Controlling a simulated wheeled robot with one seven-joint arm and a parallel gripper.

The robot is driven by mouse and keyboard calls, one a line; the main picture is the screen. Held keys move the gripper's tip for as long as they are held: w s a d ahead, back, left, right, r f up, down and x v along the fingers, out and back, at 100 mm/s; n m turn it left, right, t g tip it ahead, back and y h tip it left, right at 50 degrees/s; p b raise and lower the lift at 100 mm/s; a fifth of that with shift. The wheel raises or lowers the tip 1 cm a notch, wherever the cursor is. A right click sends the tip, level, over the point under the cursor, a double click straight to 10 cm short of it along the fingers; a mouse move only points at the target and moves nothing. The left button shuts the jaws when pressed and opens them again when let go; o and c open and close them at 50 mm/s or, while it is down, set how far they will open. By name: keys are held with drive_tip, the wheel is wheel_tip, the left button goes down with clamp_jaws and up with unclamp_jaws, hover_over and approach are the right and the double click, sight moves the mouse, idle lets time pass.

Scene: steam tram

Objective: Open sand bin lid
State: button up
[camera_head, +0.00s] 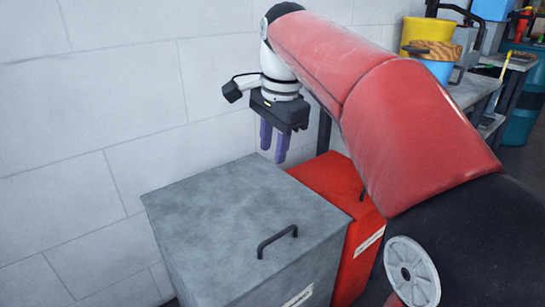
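A grey metal bin stands in the lower middle with its flat lid (215,215) closed. A dark bar handle (277,241) sits on the lid near its front right edge. A label (298,297) on the bin's front is cut off by the bottom of the picture, and I cannot read it. My gripper (273,156) points down above the back right corner of the grey lid, beside the red bin. Its two purple fingers are a little apart, with nothing seen between them. It is away from the handle.
A red bin (333,180) with a pale label stands right of the grey one, partly behind my arm. A pale block wall (110,110) is behind. A workbench (475,88) with a yellow bucket (428,32) and a blue bucket (437,70) stands at the upper right.

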wheel_tip(320, 180, down, 2)
drive_tip(key=shift+w+a+f, duration=0.1)
drive_tip(key=shift+w+f, duration=0.05)
drive_tip(key=shift+f, duration=0.05)
clamp_jaws()
idle(1.4)
unclamp_jaws()
drive_tip(key=shift+r, duration=0.1)
wheel_tip(320, 180, up, 8)
drive_tip(key=s+p, duration=0.1)
drive_tip(key=shift+d+f+p, duration=0.25)
drive_tip(key=shift+d+p, duration=0.05)
drive_tip(key=shift+p, duration=0.1)
